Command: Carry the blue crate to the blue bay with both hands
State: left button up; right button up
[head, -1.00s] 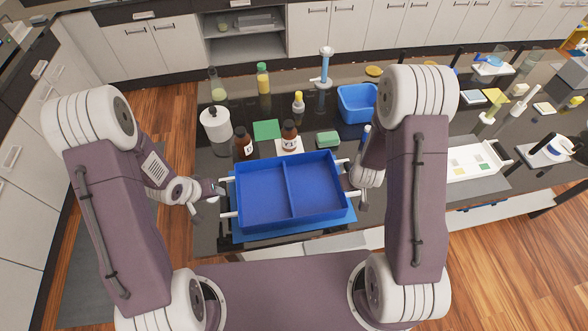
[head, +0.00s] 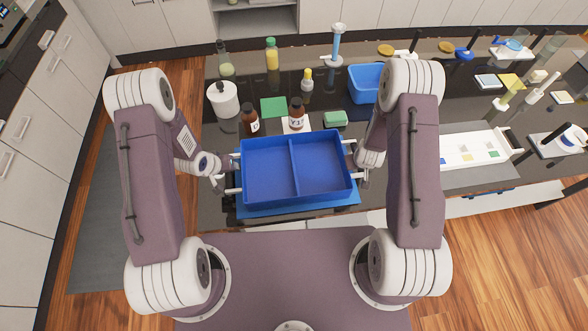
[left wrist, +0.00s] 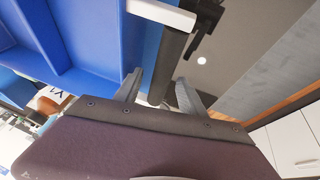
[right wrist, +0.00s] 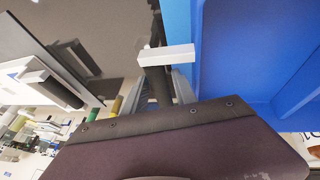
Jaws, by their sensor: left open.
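The blue crate (head: 297,195) is an open two-compartment tray with pale handle bars on its left and right sides. It rests level on a flat blue mat (head: 300,210) at the counter's front edge. My left gripper (head: 221,184) is at the crate's left side; in the left wrist view its open fingers (left wrist: 160,92) stand either side of a dark handle grip. My right gripper (head: 358,180) is at the right side; in the right wrist view its fingers (right wrist: 160,88) straddle the other dark grip, and whether they press on it is unclear.
Brown bottles (head: 250,121), a green sponge (head: 335,118) and a white bottle (head: 222,99) stand close behind the crate. A blue bin (head: 363,84) is farther back. A white tray (head: 470,148) lies to the right. Wooden floor is clear front right.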

pick_arm(q)
jog(key=shift+f, duration=0.3)
pick_arm(e)
jog(key=shift+f, duration=0.25)
pick_arm(q)
jog(key=shift+w+d+f, duration=0.1)
jog(key=shift+w, duration=0.15)
pick_arm(e)
jog(key=shift+w+d+f, duration=0.1)
jog(key=shift+w+f, duration=0.05)
jog(key=shift+w, duration=0.1)
pick_arm(q)
jog(key=c, duration=0.7)
pick_arm(e)
jog(key=c, duration=0.7)
pick_arm(q)
jog(key=shift+s, duration=0.1)
grip_shut()
pick_arm(e)
jog(key=shift+s, duration=0.1)
grip_shut()
